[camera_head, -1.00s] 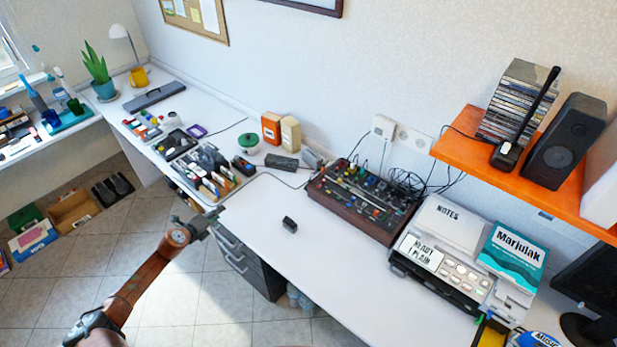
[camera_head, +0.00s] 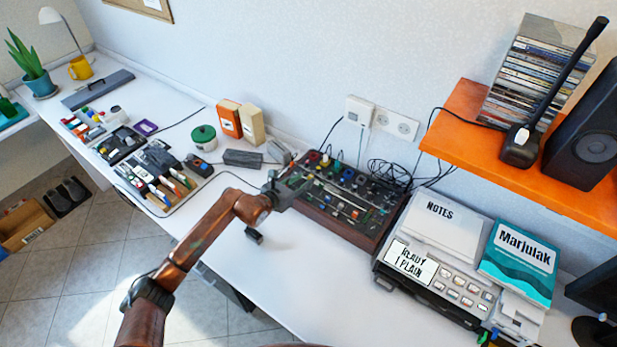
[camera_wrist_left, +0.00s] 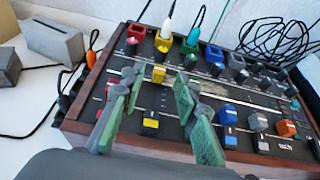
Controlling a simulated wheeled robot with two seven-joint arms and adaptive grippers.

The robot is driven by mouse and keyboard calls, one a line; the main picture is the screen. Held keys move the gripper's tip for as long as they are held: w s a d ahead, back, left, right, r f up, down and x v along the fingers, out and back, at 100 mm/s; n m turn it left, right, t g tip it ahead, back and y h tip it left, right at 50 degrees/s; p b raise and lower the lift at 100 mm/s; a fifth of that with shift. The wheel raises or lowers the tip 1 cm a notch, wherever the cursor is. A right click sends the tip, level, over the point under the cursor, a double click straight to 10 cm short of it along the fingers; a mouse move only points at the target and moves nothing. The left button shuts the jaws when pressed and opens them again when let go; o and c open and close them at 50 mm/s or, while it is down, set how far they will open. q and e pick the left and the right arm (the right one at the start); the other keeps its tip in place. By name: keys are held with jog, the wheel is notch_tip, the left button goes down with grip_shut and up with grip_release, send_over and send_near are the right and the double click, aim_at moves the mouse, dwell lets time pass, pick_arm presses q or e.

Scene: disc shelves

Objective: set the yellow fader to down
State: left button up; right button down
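The mixer panel (camera_head: 345,230), dark with brown wooden sides, stands on the white desk. In the left wrist view, a yellow cap (camera_wrist_left: 158,74) sits between my fingertips in the picture, and a second yellow cap (camera_wrist_left: 151,121) lies nearer the panel's front edge. I cannot tell for sure which one is the fader. My left gripper (camera_wrist_left: 158,82) has its green fingers apart, above the panel; contact with a cap cannot be made out. In the head view my left gripper (camera_head: 288,188) is over the panel's left end. My right gripper is not in view.
Blue caps (camera_wrist_left: 228,115) and an orange cap (camera_wrist_left: 286,129) sit right of my fingers. Cables (camera_wrist_left: 275,40) rise behind the panel. A printer (camera_head: 435,265) stands to the right, under an orange shelf (camera_head: 470,140). The desk front (camera_head: 285,270) is clear.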

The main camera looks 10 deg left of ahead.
aim_at(310, 177)
pick_arm(q)
jog(key=b+x, duration=0.1)
jog(key=x, duration=0.3)
jog(key=shift+d+f, duration=0.1)
jog(key=shift+c, duration=0.4)
grip_shut()
jog(key=shift+s, duration=0.1)
